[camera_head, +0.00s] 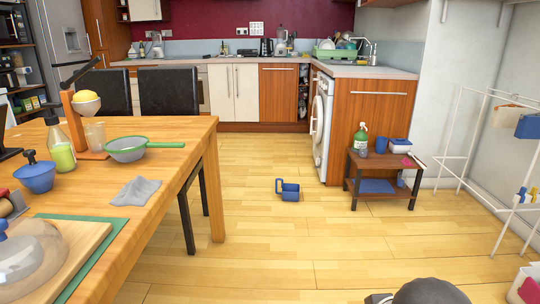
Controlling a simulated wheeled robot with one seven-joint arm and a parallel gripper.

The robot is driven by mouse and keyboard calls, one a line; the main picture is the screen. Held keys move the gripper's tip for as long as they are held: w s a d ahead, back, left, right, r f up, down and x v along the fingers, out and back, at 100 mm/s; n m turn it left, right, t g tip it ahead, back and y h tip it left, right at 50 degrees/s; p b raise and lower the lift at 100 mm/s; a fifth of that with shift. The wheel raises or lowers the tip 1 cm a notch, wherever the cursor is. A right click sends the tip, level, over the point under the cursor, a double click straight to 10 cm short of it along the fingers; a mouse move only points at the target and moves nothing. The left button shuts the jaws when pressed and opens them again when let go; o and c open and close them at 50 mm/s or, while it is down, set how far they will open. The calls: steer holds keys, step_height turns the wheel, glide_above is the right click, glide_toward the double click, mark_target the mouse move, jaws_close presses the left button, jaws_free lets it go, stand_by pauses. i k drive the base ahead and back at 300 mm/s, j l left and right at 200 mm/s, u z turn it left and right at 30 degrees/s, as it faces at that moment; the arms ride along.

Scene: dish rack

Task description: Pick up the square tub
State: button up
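A squarish blue tub with a white top (400,146) stands on the small dark wooden side table (385,163), right of centre. It is the only thing there that looks like a square tub, but it is small in the picture. It sits beside a blue cup (381,145) and a green bottle (361,138). My gripper's fingers do not show. A dark rounded part at the bottom edge looks like a piece of my arm, well in front of the side table.
A blue mug-like thing (288,190) lies on the floor left of the side table. A wooden table (170,190) with kitchen items fills the left. A white drying rack (466,150) stands at the right. A white box (523,283) is at the lower right. The middle floor is mostly clear.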

mark_target(287, 188)
steer(key=i+j, duration=0.1)
steer(key=i, duration=0.65)
steer(key=i+j, duration=0.15)
steer(key=i, duration=0.6)
steer(key=i+z, duration=0.1)
steer(key=i, duration=0.45)
steer(key=i+j+z, duration=0.15)
steer(key=i, duration=0.35)
steer(key=i+z, duration=0.1)
steer(key=i, duration=0.45)
steer(key=i+j+z, duration=0.1)
steer(key=i, duration=0.45)
steer(key=i+j+z, duration=0.15)
steer(key=i+j, duration=0.15)
steer(key=i, duration=0.2)
